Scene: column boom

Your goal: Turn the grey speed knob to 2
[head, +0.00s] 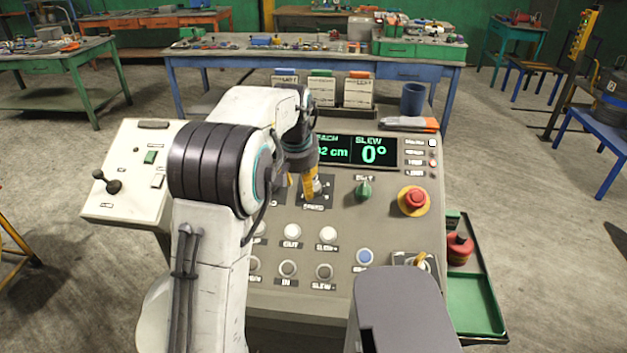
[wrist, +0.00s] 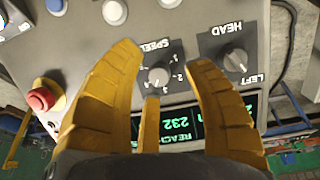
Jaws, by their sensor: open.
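The grey speed knob (wrist: 158,76) is on the panel in the wrist view, on a dark plate with a SPEED label and small numbers around it. I cannot clearly read which number it points to. My gripper (wrist: 163,60) is open, with its yellow fingers on either side of the knob in that view. I cannot tell whether they touch it. In the head view my gripper (head: 311,188) points down at the panel and partly hides the knob.
A grey HEAD knob (wrist: 236,58) sits beside the speed knob. The console (head: 400,230) also carries a green knob (head: 364,190), a red emergency button (head: 414,200), several push buttons and a display (head: 372,151) reading slew 0°. A joystick box (head: 130,170) stands at left.

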